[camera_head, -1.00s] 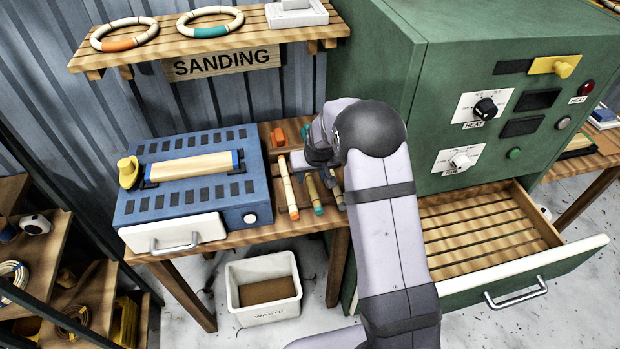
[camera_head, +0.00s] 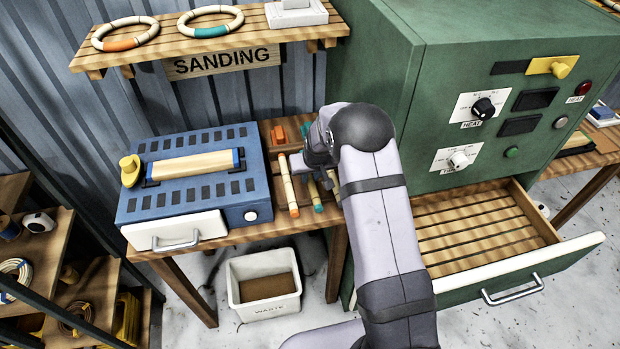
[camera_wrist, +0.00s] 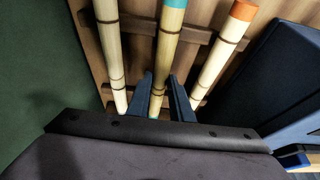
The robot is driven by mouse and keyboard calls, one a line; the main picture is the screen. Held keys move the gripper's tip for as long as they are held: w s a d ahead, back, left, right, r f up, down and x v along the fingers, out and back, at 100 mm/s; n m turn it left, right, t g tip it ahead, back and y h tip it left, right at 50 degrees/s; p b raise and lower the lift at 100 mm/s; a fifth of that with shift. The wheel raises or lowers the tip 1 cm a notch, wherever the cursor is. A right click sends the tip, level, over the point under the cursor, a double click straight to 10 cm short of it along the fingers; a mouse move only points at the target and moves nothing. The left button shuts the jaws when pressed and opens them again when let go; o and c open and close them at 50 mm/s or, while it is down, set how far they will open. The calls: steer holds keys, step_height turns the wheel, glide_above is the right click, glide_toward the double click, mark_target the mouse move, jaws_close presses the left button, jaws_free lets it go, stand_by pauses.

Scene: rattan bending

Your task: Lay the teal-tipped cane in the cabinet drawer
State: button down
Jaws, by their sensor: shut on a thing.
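The teal-tipped cane (camera_head: 314,194) lies on the left bench between two other canes, its teal end toward the front. In the wrist view it is the middle cane (camera_wrist: 167,45), teal at the top edge. My gripper (camera_wrist: 161,95) is shut on it, one dark finger on each side. The cane still appears to lie on the rack; I cannot tell if it is lifted. In the head view my gripper (camera_head: 318,165) is partly hidden by my arm. The green cabinet's slatted drawer (camera_head: 524,272) stands open at right, its visible part empty.
An orange-tipped cane (camera_wrist: 218,55) lies close beside the teal one, with a plain-looking cane (camera_wrist: 108,45) on the other side. A blue box (camera_head: 190,185) stands left of the rack. A white waste bin (camera_head: 265,309) is on the floor below.

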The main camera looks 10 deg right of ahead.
mark_target(310, 178)
steer(key=shift+r, duration=0.15)
step_height(310, 178, up, 10)
steer(key=b, duration=0.3)
steer(key=shift+b, duration=0.3)
